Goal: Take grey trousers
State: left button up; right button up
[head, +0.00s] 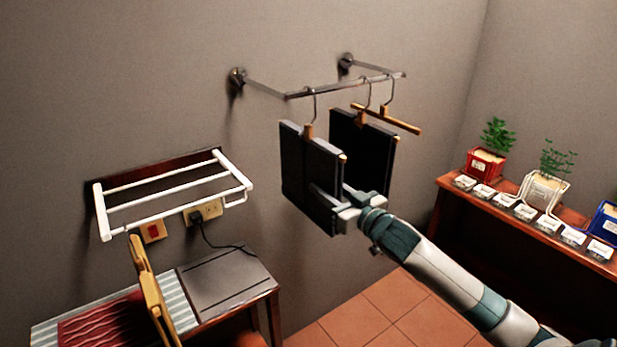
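The grey trousers (303,170) hang folded over a hanger with a wooden bar on the left part of the metal wall rack (345,88). Black trousers (377,147) hang on another hanger just to the right of them. My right gripper (334,192) reaches in from the lower right to the lower right edge of the grey trousers. Its fingers are spread, one over the front face and one on the right side of this edge. I cannot tell whether they touch the cloth. My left gripper is not in view.
An empty wooden hanger (400,122) hangs at the rack's right end. A shelf (565,215) with potted plants stands at right.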

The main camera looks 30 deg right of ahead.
grip_shut()
jog(key=shift+r, duration=0.1)
jog(key=shift+s, duration=0.1)
